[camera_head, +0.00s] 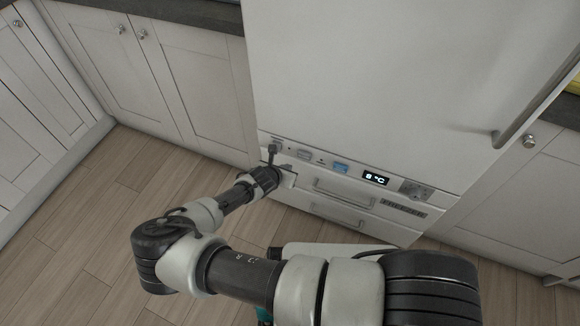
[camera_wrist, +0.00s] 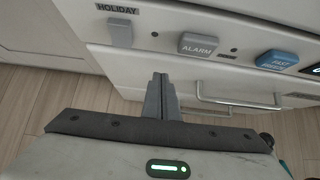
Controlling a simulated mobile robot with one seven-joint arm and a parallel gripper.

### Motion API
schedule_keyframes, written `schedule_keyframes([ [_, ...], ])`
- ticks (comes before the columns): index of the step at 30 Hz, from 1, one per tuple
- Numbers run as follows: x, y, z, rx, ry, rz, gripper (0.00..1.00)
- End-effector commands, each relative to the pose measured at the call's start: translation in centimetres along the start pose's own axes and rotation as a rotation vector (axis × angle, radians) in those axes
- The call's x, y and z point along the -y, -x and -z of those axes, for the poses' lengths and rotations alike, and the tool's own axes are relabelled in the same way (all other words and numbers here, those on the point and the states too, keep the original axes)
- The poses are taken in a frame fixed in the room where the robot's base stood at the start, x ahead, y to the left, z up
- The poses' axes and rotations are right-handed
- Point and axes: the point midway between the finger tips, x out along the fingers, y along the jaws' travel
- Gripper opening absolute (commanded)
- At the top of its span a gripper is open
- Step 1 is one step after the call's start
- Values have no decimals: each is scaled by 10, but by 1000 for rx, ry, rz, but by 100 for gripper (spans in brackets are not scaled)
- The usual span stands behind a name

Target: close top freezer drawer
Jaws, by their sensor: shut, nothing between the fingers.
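The freezer's top drawer (camera_head: 318,177) is a white front with a metal bar handle (camera_head: 344,191), just below the control panel. In the head view it looks nearly flush with the panel; any small gap is hard to tell. The wrist view shows its handle (camera_wrist: 240,102) to the right of my fingers. My gripper (camera_head: 272,152) is shut and empty, at the left end of the drawer and panel. In the wrist view my shut fingers (camera_wrist: 161,82) overlap the left part of the drawer front. I cannot tell whether they touch it.
A lower drawer handle (camera_head: 338,213) sits beneath. The control panel carries buttons, including the blue one (camera_head: 341,168), and a lit display (camera_head: 376,178). The large white door (camera_head: 390,80) above is shut. Cabinets (camera_head: 150,60) stand on the left. The wooden floor (camera_head: 70,240) is clear.

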Motion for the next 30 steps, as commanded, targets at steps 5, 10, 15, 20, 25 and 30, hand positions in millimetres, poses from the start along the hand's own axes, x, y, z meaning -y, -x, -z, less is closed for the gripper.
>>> schedule_keyframes([
  [5,-4,45,-1,-2,-1,-3,0],
  [10,-3,78,0,-3,-1,-2,0],
  [15,-2,97,1,-3,-1,0,0],
  [20,-2,102,2,-3,0,0,0],
  [25,-2,102,2,-3,0,0,0],
  [30,2,109,-8,-20,-114,25,0],
])
